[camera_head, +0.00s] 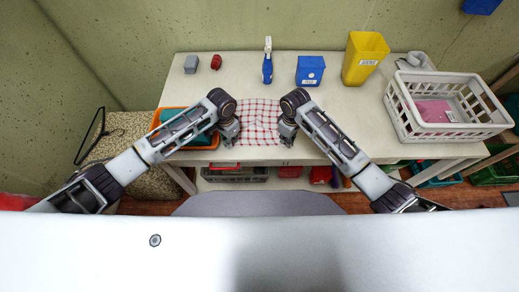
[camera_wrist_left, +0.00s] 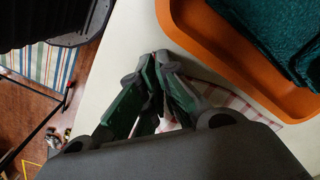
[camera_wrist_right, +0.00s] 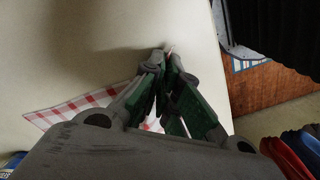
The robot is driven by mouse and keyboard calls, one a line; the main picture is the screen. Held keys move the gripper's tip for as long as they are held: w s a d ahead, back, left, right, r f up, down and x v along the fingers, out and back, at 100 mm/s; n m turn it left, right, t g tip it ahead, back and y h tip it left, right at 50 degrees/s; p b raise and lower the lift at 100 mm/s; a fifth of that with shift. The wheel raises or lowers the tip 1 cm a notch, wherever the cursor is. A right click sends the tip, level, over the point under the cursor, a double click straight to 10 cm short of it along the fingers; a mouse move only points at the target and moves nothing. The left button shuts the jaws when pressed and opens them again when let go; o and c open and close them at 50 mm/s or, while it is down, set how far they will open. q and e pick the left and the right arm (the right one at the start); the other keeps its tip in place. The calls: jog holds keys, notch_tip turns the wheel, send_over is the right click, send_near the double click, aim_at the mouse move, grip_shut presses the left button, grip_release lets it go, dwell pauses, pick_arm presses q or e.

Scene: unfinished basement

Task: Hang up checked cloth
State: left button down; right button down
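The red-and-white checked cloth (camera_head: 262,118) lies on the pale table between my two grippers, its near side at the table's front edge. It also shows in the left wrist view (camera_wrist_left: 225,97) and the right wrist view (camera_wrist_right: 72,107). My left gripper (camera_head: 232,138) is at the cloth's near left corner. Its fingertips (camera_wrist_left: 154,55) are together, with a bit of cloth between the fingers. My right gripper (camera_head: 287,136) is at the near right corner. Its fingertips (camera_wrist_right: 166,50) are together, with a small reddish bit at the tip. The pinched corners are mostly hidden.
An orange tray (camera_head: 212,142) with teal contents is beside my left gripper. A blue spray bottle (camera_head: 267,66), blue box (camera_head: 310,70), yellow bin (camera_head: 364,58) and white basket (camera_head: 396,112) stand on the table (camera_head: 340,112). A thin black frame (camera_head: 91,136) is at the left.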

pick_arm(q)
jog(key=shift+a+r+p, duration=0.1)
jog(key=shift+r+p, duration=0.05)
jog(key=shift+p, duration=0.15)
pick_arm(e)
jog(key=shift+d+r, duration=0.1)
jog(key=shift+r, duration=0.05)
dwell(0.5)
